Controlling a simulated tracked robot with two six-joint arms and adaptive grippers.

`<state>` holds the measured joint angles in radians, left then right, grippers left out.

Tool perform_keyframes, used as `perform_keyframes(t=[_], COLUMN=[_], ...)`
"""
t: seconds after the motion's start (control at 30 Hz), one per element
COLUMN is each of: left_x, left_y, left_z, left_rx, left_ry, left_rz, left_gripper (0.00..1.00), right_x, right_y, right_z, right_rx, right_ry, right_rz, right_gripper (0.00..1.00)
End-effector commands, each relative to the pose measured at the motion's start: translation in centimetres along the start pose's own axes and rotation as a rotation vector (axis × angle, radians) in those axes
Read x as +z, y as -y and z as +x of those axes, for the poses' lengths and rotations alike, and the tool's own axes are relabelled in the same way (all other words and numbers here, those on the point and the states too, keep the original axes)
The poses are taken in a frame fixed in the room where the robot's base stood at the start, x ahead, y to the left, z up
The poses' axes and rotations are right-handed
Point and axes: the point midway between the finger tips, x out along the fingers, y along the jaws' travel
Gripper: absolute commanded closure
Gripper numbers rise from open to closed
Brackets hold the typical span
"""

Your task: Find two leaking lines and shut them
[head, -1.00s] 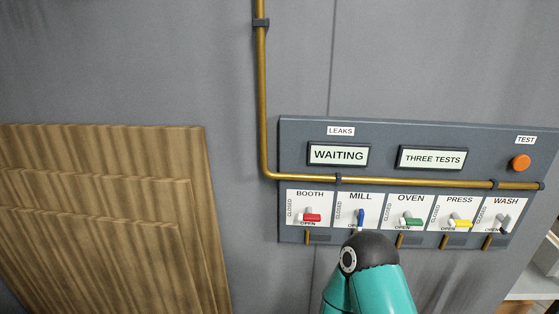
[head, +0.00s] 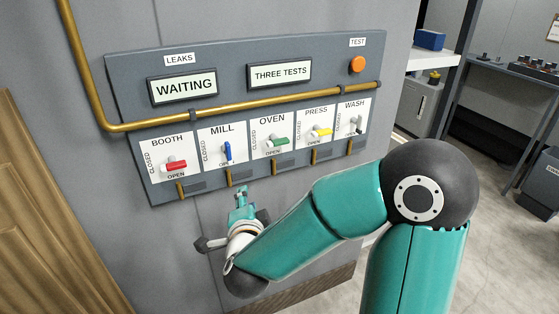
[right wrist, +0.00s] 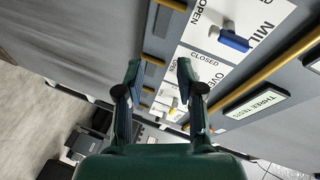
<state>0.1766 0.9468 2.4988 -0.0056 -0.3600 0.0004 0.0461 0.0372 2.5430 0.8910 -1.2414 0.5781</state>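A grey valve panel (head: 130,70) hangs on the wall in the head view, with WAITING (head: 184,86) and THREE TESTS (head: 279,74) displays. An orange TEST button (head: 358,65) is at its upper right. Five levers sit below: BOOTH red (head: 176,165), MILL blue (head: 228,151), OVEN green (head: 278,142), PRESS yellow (head: 322,132) and WASH black (head: 358,127). Red, green and yellow lie sideways; blue and black stand more upright. My right gripper (head: 240,191) is just below the panel, under MILL and OVEN. Its fingers (right wrist: 158,72) are apart and empty in the right wrist view, near the blue lever (right wrist: 235,41).
A brass pipe (head: 115,127) runs down the wall and across the panel, with short stubs under the valves. Brown boards (head: 45,240) lean at the left. A shelf with a blue box (head: 430,40) and a workbench (head: 500,68) stand at the right.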

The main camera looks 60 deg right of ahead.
Motion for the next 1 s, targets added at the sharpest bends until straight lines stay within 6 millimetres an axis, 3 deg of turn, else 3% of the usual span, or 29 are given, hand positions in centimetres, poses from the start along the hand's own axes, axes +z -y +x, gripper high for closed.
perform_keyframes(t=[0.03, 0.2, 0.4, 0.77, 1.0], left_x=[0.0, 0.0, -0.1, 0.0, 0.0], left_y=[0.8, 1.7, 2.2, 1.3, 0.0], left_z=[2.1, 4.7, 6.2, 3.7, 0.0], left_rx=[0.0, 0.0, 0.0, 0.0, 0.0], left_ry=[0.0, 0.0, 0.0, -0.001, -0.001], left_rz=[0.0, 0.0, 0.0, 0.0, 0.0], left_gripper=[0.6, 0.6, 0.6, 0.6, 0.6], right_x=[-2.0, -7.1, -9.3, -9.7, -10.3], right_y=[0.2, 2.0, 2.9, 3.9, 4.6], right_z=[-0.5, -2.9, -4.3, -2.2, 0.8], right_rx=[-0.04, -0.136, -0.208, -0.205, -0.2], right_ry=[-0.05, -0.12, -0.132, -0.133, -0.131], right_rz=[0.079, 0.26, 0.351, 0.342, 0.34], right_gripper=[0.62, 0.62, 0.62, 0.62, 0.62])
